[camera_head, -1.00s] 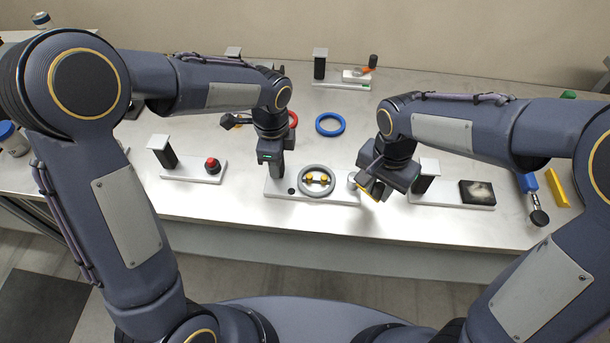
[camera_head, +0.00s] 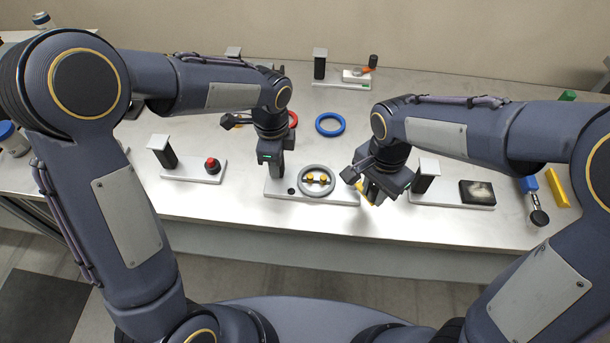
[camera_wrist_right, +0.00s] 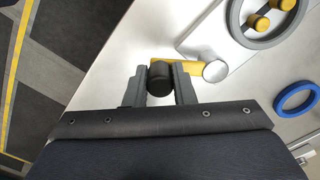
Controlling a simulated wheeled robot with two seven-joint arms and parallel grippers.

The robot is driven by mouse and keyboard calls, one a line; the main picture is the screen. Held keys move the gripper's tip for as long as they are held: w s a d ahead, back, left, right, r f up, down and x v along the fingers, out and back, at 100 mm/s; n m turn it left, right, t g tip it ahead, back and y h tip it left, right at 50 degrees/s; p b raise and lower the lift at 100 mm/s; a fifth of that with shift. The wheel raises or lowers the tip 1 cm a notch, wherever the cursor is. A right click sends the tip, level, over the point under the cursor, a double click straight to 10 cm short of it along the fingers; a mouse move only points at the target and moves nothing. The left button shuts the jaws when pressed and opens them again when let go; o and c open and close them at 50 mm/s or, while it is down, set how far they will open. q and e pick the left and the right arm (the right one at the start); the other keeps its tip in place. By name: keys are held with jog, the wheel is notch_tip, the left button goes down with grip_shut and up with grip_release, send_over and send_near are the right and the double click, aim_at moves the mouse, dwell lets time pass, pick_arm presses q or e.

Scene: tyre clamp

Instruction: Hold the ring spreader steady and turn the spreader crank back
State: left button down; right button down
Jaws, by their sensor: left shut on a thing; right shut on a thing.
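The ring spreader is a pale base plate (camera_head: 285,192) bearing a grey ring (camera_head: 331,186) with two yellow pegs inside. In the right wrist view the ring (camera_wrist_right: 236,29) is at the top right. My left gripper (camera_head: 272,172) points down at the left end of the plate, shut on the spreader; its fingers hide what they grip. The crank has a yellow arm (camera_wrist_right: 192,66), a silver hub (camera_wrist_right: 215,71) and a black knob (camera_wrist_right: 159,79). My right gripper (camera_wrist_right: 159,88) is shut on the knob, with a finger on each side. In the head view my right gripper (camera_head: 372,195) hides most of the crank.
A blue ring (camera_head: 330,124) lies behind the spreader. A plate with a red button (camera_head: 212,165) stands left, and a plate with a black pad (camera_head: 477,192) stands right. The table's front edge runs close below the spreader.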

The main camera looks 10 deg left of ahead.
jog(key=shift+a, duration=0.1)
jog(key=shift+s+a+m, duration=0.2)
jog(key=shift+a+m, duration=0.05)
jog(key=shift+m, duration=0.35)
jog(key=shift+a, duration=0.15)
jog(key=c, duration=1.2)
grip_release()
jog(key=shift+m, duration=0.3)
jog(key=shift+r, duration=0.1)
jog(key=shift+r, duration=3.45)
